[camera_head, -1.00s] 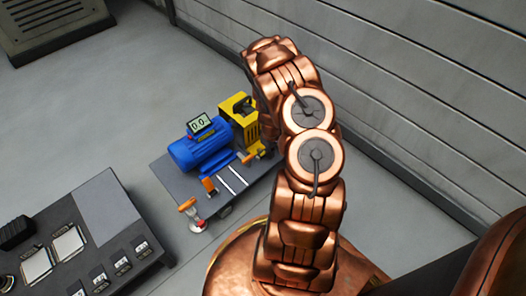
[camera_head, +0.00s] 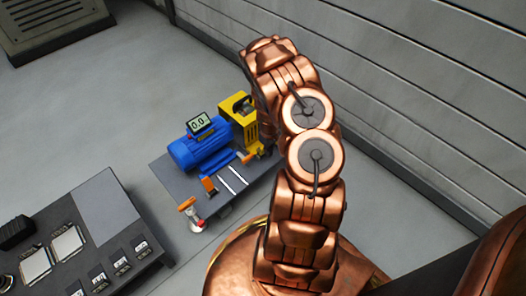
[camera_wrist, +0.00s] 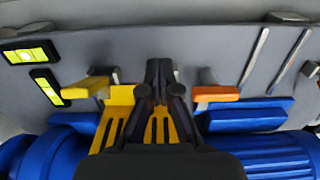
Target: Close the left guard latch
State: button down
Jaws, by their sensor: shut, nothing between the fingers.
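The yellow guard (camera_head: 238,108) stands at the end of a blue motor (camera_head: 198,150) on a grey skid plate. In the wrist view the guard (camera_wrist: 118,98) has dark slots, with a yellow-orange latch handle (camera_wrist: 86,88) at its left and an orange latch handle (camera_wrist: 215,94) at its right. I cannot tell which is the left guard latch, nor how far either is turned. Contact is not visible. In the head view my arm hides the gripper and part of the guard.
Two spirit levels (camera_wrist: 28,52) lie at the left in the wrist view. The skid plate (camera_head: 168,178) also carries an orange-handled valve (camera_head: 187,204). A control console (camera_head: 105,215) stands at lower left, and a ribbed wall (camera_head: 400,80) rises at right. Open floor lies behind.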

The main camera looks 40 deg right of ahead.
jog(key=shift+w, duration=0.2)
jog(key=shift+w+b, duration=0.35)
jog(key=shift+w, duration=0.2)
dwell(0.3)
jog(key=shift+w+b, duration=0.45)
jog(key=shift+w, duration=0.25)
jog(key=shift+s+r+p, duration=0.1)
jog(key=shift+s+p, duration=0.2)
jog(key=shift+p, duration=0.2)
jog(key=shift+s+p, duration=0.35)
jog(key=shift+p, duration=0.15)
jog(key=shift+r+p, duration=1.7)
jog(key=shift+r, duration=1.7)
